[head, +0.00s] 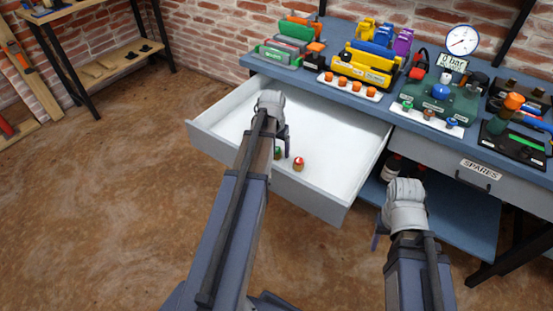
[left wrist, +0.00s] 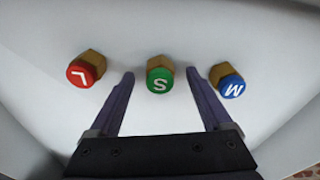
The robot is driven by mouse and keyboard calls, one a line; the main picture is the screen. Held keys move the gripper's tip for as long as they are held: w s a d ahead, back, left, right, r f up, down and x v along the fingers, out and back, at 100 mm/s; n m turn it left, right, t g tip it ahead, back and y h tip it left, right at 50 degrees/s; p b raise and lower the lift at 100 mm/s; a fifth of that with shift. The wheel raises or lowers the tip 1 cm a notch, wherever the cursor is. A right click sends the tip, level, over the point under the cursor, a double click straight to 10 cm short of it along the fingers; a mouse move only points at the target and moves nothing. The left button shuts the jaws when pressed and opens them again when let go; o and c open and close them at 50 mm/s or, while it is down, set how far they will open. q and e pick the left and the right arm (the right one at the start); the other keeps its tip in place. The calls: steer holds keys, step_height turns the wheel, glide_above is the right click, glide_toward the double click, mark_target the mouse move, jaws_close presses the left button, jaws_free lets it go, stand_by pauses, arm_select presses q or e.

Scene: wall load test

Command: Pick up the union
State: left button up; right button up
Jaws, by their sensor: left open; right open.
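Three brass hex fittings with coloured lettered caps stand in the open drawer (head: 338,183); I cannot tell which one is called the union. The red (head: 298,164) and green (head: 278,153) fittings show in the head view; the blue one is hidden there. My left gripper (left wrist: 160,84) is open, its fingertips on either side of the green fitting. My right gripper (head: 377,232) is open and empty outside the drawer.
The drawer walls surround the fittings. The blue workbench (head: 330,82) above holds several fixtures, a row of orange-capped parts (head: 350,87) and a gauge (head: 462,40). A closed SPARES drawer (head: 480,167) is at right. The drawer floor is otherwise mostly clear.

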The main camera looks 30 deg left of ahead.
arm_select(q)
steer(key=shift+f, duration=0.45)
steer(key=shift+r, duration=0.1)
jaws_close()
